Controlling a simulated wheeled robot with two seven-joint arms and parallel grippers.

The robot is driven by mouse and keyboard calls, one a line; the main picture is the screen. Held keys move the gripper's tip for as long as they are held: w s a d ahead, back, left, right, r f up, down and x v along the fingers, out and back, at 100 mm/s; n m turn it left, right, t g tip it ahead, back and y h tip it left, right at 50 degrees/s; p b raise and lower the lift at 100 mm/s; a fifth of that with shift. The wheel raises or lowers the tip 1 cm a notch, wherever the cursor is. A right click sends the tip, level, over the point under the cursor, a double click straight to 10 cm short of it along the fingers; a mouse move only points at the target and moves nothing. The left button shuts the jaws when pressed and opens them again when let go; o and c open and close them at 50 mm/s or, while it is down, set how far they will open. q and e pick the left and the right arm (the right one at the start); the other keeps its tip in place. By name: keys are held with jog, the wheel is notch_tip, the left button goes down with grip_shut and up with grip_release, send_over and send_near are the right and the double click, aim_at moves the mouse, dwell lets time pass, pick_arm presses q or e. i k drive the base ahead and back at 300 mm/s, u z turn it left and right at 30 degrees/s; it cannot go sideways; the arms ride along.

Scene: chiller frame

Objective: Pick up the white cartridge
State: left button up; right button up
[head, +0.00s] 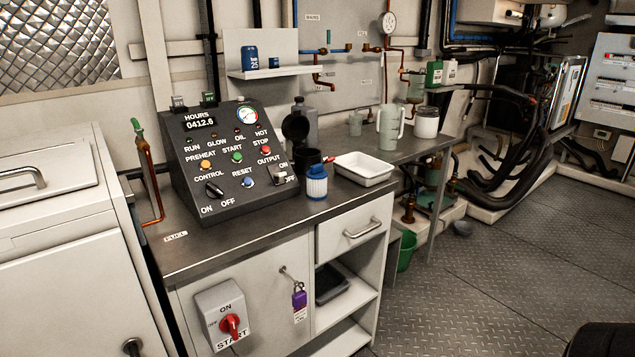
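The white cartridge (317,183), a small ribbed white cylinder with blue at its top and lower part, stands upright near the front edge of the metal counter (205,247). It is right of the sloped control panel and in front of a black cup-like housing (307,158). A white tray (366,170) lies to its right, a small gap apart. Neither of my grippers shows in the head view.
The control panel (218,132) rises close on the left. A grey bottle (305,115) and a round black part (295,127) stand behind. A pale jug (390,127) and white tub (426,122) are further back right. A drawer handle (362,229) juts out below.

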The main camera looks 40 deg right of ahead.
aim_at(316, 177)
jog(key=z, duration=2.35)
jog(key=i, duration=1.95)
jog(key=u, duration=2.4)
